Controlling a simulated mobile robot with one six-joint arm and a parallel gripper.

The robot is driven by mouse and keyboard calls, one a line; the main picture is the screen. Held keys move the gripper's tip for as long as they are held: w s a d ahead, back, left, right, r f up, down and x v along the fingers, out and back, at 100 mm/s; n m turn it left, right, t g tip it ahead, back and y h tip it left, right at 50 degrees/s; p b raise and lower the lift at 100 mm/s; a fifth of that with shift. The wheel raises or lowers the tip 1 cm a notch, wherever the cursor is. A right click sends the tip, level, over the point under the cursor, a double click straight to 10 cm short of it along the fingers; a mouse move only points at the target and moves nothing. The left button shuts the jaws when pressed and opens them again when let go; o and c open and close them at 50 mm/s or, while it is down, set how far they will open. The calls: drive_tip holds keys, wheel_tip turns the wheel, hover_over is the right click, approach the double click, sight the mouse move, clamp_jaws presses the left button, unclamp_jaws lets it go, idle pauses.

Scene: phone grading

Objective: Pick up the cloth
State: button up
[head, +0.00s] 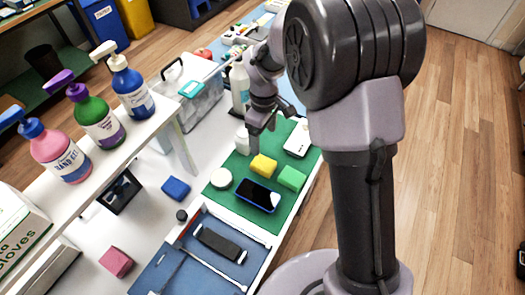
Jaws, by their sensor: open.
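No thing in the head view is plainly a cloth. Small soft-looking blocks could be folded cloths or sponges: a yellow one (263,165) and a green one (292,178) on the green mat (238,211), a blue one (176,188) on the white table left of the mat, and a pink one (116,262) near the bottom. My gripper (259,128) points down over the far part of the mat, beyond the yellow block and apart from it. It is open, and I see nothing held between its fingers.
A dark phone (258,196) and a pale phone (297,140) lie on the mat. A white round tub (221,178) and a small white bottle (242,140) stand close by. A blue tray (205,270) lies in front. Pump bottles (98,122) stand on a raised shelf at left.

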sight(263, 163)
wheel_tip(263, 163, down, 15)
drive_tip(key=b, duration=0.6)
drive_tip(key=shift+w+f, duration=0.1)
drive_tip(key=shift+f, duration=0.05)
drive_tip(key=c, duration=1.4)
